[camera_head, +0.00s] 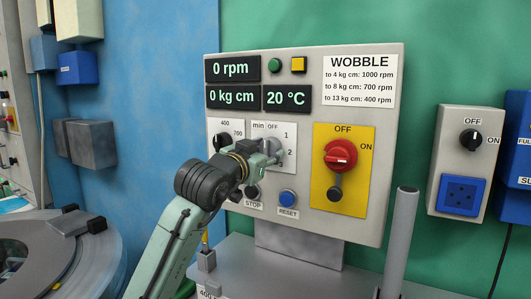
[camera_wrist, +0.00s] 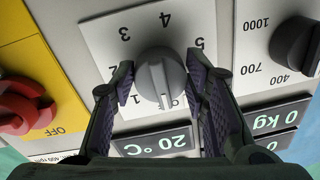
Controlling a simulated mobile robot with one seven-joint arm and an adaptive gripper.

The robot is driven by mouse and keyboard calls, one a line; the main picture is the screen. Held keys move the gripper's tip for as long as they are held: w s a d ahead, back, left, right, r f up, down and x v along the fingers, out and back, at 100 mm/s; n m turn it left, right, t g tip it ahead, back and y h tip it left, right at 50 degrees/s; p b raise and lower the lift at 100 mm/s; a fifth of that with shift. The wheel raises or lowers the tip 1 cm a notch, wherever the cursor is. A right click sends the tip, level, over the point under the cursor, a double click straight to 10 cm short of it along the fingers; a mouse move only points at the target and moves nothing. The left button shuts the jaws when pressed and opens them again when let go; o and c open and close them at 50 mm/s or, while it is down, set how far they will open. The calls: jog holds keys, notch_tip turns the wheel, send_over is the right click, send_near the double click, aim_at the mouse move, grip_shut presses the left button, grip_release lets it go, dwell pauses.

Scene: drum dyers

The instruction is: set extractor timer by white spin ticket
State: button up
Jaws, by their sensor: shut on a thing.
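The extractor timer is a grey round knob (camera_wrist: 160,70) on a white dial plate (camera_wrist: 110,40) marked in minutes. The wrist view shows the plate upside down, with 3, 4 and 5 around the knob. The knob's white line points down there, close to the partly hidden OFF mark. My gripper (camera_wrist: 160,82) has one finger on each side of the knob and is shut on it. In the head view my gripper (camera_head: 268,152) covers much of the knob and the lower left of the dial. I see no separate spin ticket; a white WOBBLE card (camera_head: 359,82) is on the panel.
A black speed knob (camera_head: 222,141) sits close left of the timer. Stop button (camera_head: 252,192) and blue reset button (camera_head: 287,197) lie below. A red switch (camera_head: 341,155) on yellow is to the right. A grey post (camera_head: 401,235) stands in front.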

jog(key=m+b, duration=0.1)
jog(key=m, duration=0.2)
jog(key=shift+f+m, duration=0.15)
jog(key=shift+m, duration=0.15)
jog(key=m+b, duration=0.2)
jog(key=m, duration=0.4)
jog(key=shift+w+a+m, duration=0.1)
jog(key=shift+a+m, duration=0.05)
jog(key=shift+m, duration=0.15)
jog(key=m, duration=0.2)
jog(key=m+b, duration=0.1)
jog(key=m, duration=0.1)
jog(key=shift+r+m+h, duration=0.2)
jog(key=shift+m+h, duration=0.2)
jog(key=m, duration=0.5)
jog(key=shift+r+h+b, duration=0.15)
jog(key=shift+h+b, duration=0.15)
jog(key=shift+b, duration=0.05)
jog(key=shift+m, duration=0.4)
jog(key=o, duration=1.1)
jog(key=shift+a, duration=0.1)
jog(key=shift+o, duration=0.2)
